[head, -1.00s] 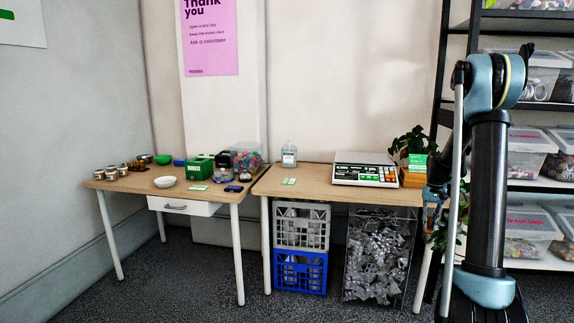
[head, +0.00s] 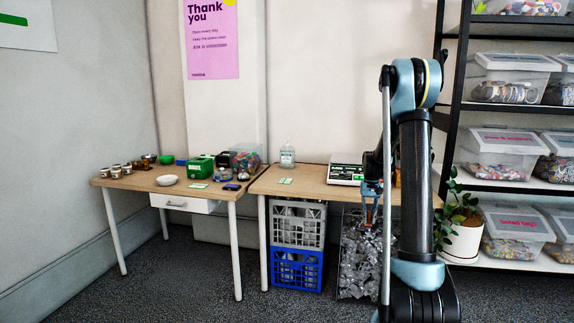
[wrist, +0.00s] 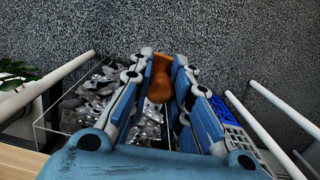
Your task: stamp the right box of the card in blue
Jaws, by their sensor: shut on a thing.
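My gripper (head: 372,190) hangs at the front edge of the right table (head: 320,187). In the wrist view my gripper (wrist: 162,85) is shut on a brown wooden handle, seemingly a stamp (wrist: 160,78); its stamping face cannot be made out. A small green-and-white card (head: 285,181) lies near the left end of the right table. Another small green-and-white card (head: 197,186) lies on the left table (head: 150,184). Their boxes are too small to read. A small dark blue thing (head: 232,187), perhaps an ink pad, lies at the left table's right front.
A scale (head: 345,170) stands behind my gripper, and a bottle (head: 287,155) stands at the back. A clear bin of crumpled silver stuff (head: 358,262) and stacked crates (head: 297,268) are under the right table. A potted plant (head: 462,225) stands by the shelf. The table around the card is mostly clear.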

